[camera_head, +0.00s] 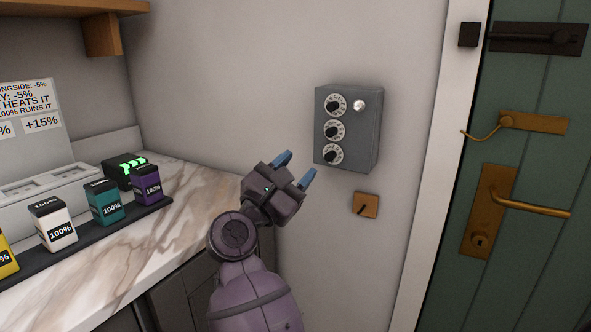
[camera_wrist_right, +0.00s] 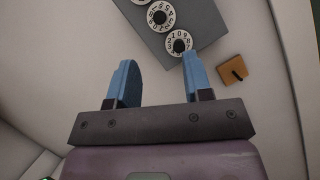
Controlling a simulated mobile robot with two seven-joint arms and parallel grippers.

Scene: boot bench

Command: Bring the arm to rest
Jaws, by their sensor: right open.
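My right arm comes up from the bottom of the head view. Its gripper (camera_head: 296,168) has blue fingertips, is open and holds nothing. It points toward the wall, below and left of a grey box with several dials (camera_head: 347,127). In the right wrist view my gripper's two blue fingers (camera_wrist_right: 158,82) stand apart with bare wall between them. The grey box shows beyond them in that view (camera_wrist_right: 203,18), its lowest visible dial just above the right finger. My left gripper does not show in either view.
A marble counter (camera_head: 185,207) at the left carries a dark rack of coloured blocks marked 100% (camera_head: 109,203). A small brown wall plate (camera_head: 365,204) is below the box. A green door (camera_head: 540,90) with a brass handle is at the right.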

